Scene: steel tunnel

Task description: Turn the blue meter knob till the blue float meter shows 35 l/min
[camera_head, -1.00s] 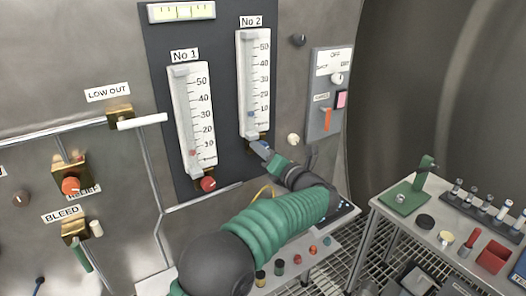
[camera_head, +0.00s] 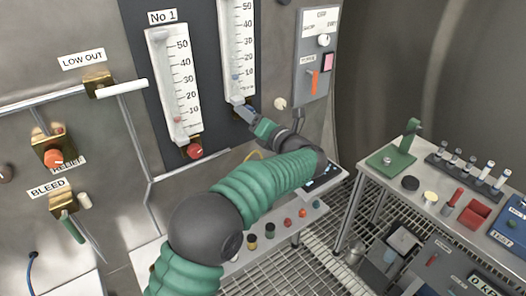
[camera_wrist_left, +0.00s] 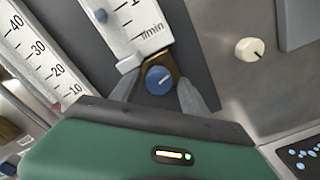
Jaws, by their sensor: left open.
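The No 2 float meter (camera_head: 238,50) is a white tube scale on a dark panel. Its blue float (camera_head: 236,76) sits low, near the 10 mark. The float also shows in the left wrist view (camera_wrist_left: 101,15). The blue meter knob (camera_wrist_left: 158,80) is below that meter on a brass fitting, with a white line on its face. My left gripper (camera_head: 249,113) is at the knob. In the left wrist view its open fingers (camera_wrist_left: 160,86) stand on either side of the knob; I cannot tell whether they touch it. My right gripper is not in view.
The No 1 meter (camera_head: 173,85) with its red knob (camera_head: 194,149) is left of the gripper. A cream knob (camera_wrist_left: 249,50) and a switch box (camera_head: 316,55) are to the right. A side table (camera_head: 400,188) holds tools. A low bench lies under my left arm.

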